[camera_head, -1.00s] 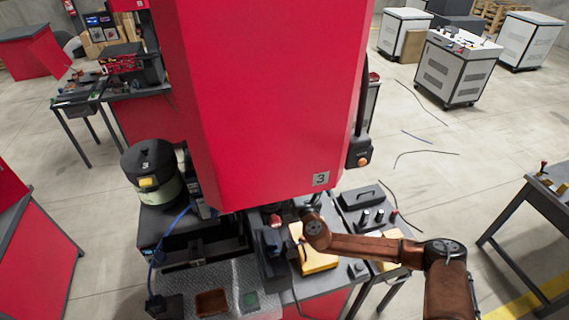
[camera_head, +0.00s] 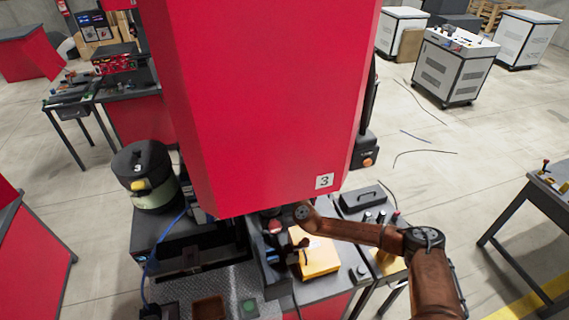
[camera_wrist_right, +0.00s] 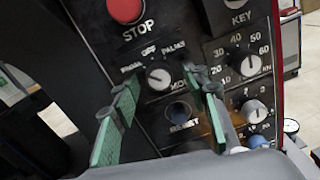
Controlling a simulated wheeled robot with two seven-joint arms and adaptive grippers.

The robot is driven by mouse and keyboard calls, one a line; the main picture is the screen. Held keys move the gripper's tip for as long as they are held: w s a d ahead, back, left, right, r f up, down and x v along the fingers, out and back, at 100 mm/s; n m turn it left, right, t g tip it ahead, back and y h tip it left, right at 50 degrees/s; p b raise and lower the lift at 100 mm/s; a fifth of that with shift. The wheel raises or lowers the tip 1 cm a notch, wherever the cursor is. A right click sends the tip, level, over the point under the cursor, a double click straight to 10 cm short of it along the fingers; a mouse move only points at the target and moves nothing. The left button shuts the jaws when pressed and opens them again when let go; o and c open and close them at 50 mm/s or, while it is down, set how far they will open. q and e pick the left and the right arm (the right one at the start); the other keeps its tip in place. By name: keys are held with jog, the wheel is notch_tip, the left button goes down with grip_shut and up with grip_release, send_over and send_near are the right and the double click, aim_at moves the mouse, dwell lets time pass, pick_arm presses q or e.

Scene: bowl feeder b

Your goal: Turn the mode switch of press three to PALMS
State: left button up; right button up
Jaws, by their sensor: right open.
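Press three is the big red machine (camera_head: 265,100) with a "3" plate in the head view. Its dark control panel (camera_wrist_right: 140,60) fills much of the right wrist view. The mode switch (camera_wrist_right: 158,78) is a small round knob with a pale pointer, under the labels OFF and PALMS and a third label at left. The pointer appears to lean left of PALMS; its exact setting is hard to read. My right gripper (camera_wrist_right: 162,80) is open, its green-padded fingers on either side of the knob, with nothing visibly gripped. In the head view the press hides most of it. My left gripper is not in view.
A red STOP button (camera_wrist_right: 126,10) sits above the switch and a RESET button (camera_wrist_right: 180,111) below it. A KEY switch (camera_wrist_right: 238,4) and a numbered dial (camera_wrist_right: 249,65) are to the right. A yellow box (camera_head: 318,258) lies on the bench below my right arm.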

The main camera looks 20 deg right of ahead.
jog(key=shift+w, duration=0.2)
grip_shut()
dwell(0.5)
